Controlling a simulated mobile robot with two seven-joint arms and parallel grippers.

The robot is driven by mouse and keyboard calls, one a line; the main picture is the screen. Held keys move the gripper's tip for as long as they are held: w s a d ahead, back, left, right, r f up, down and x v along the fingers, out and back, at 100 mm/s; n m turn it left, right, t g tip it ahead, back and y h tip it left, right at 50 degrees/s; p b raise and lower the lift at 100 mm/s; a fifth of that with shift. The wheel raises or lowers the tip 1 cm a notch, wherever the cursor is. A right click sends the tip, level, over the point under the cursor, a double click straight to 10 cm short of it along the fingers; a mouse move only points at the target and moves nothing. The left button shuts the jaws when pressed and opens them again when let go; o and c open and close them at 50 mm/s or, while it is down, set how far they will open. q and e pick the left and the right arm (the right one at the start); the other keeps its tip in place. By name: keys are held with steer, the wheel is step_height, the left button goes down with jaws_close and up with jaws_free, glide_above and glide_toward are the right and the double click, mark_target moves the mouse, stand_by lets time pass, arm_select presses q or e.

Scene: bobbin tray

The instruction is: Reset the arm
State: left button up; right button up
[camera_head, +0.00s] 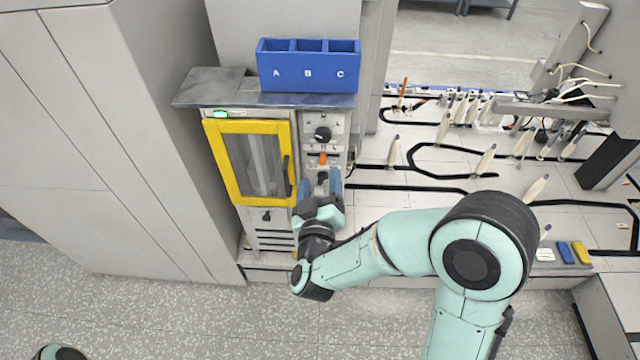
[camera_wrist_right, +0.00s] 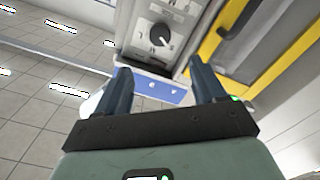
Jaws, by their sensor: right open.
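My right arm reaches in from the lower right in the head view. Its gripper (camera_head: 319,188) is in front of the control panel (camera_head: 322,140) beside the yellow-framed door (camera_head: 248,160). In the right wrist view the two dark fingers of the right gripper (camera_wrist_right: 163,92) stand apart with nothing between them. A black knob (camera_wrist_right: 160,34) on the panel shows beyond the fingertips, apart from them; it also shows in the head view (camera_head: 322,134). An orange switch (camera_head: 323,158) sits below that knob. A small part of my left arm shows at the bottom left; its gripper is out of view.
A blue bin marked A, B, C (camera_head: 308,72) stands on the grey top (camera_head: 215,88) of the machine. At right, a white worktop (camera_head: 420,170) carries black tracks and several upright bobbins. Blue and yellow blocks (camera_head: 573,253) lie at its front edge. The speckled floor in front is clear.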

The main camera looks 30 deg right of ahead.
stand_by(0.3)
steer(key=s+a+f+g+y, duration=0.2)
steer(key=f+g+y, duration=0.2)
steer(key=f, duration=1)
steer(key=s+a+f+g+y, duration=0.2)
steer(key=f+g+y, duration=0.15)
steer(key=f, duration=1.15)
steer(key=s+a+f+m+g+y, duration=0.2)
steer(key=s+f, duration=0.5)
steer(key=s, duration=0.4)
steer(key=s+a+f+m+g+y+p, duration=0.1)
steer(key=s+a+f+m+g+y, duration=0.1)
steer(key=s+f+g, duration=0.4)
steer(key=s+a+g+y, duration=0.1)
steer(key=s+a, duration=0.1)
steer(key=s, duration=0.2)
steer(key=shift+s+a+f, duration=0.2)
steer(key=shift+s+f, duration=0.15)
steer(key=shift+s, duration=0.05)
